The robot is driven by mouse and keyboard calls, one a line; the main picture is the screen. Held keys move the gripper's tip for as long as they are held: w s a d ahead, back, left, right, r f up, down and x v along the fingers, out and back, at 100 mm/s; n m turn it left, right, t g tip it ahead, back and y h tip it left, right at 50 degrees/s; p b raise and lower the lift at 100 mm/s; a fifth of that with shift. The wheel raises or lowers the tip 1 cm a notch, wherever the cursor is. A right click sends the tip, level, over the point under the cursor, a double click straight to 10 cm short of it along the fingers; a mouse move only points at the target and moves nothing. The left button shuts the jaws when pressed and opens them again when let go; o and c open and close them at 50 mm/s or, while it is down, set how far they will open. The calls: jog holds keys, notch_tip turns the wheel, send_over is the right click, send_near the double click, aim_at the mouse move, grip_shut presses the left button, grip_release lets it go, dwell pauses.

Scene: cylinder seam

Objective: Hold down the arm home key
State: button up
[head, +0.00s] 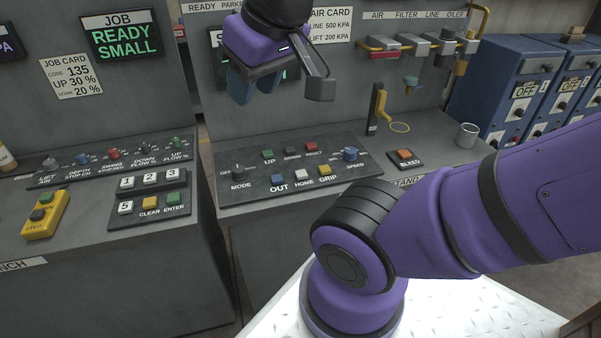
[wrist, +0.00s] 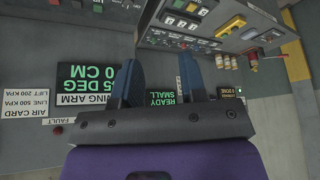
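The home key (head: 299,172) is a small white button in the front row of the dark sloped arm panel (head: 345,185) in the head view. It sits between the blue OUT key (head: 277,179) and the yellow GRIP key (head: 324,169), with the label HOME below it. My gripper (head: 242,88) hangs high above and behind the panel, in front of the upright back board, touching nothing. In the wrist view its two blue fingers (wrist: 160,68) are spread apart with nothing between them. I cannot make out the home key in the wrist view.
The arm panel also carries a MODE knob (head: 238,172), a SPEED knob (head: 350,154) and a back row of keys. To the left is a numbered keypad (head: 150,190); to the right are a BLEED button (head: 404,154) and a mug (head: 467,135). Space above the panel is clear.

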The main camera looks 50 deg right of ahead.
grip_shut()
dwell(1.4)
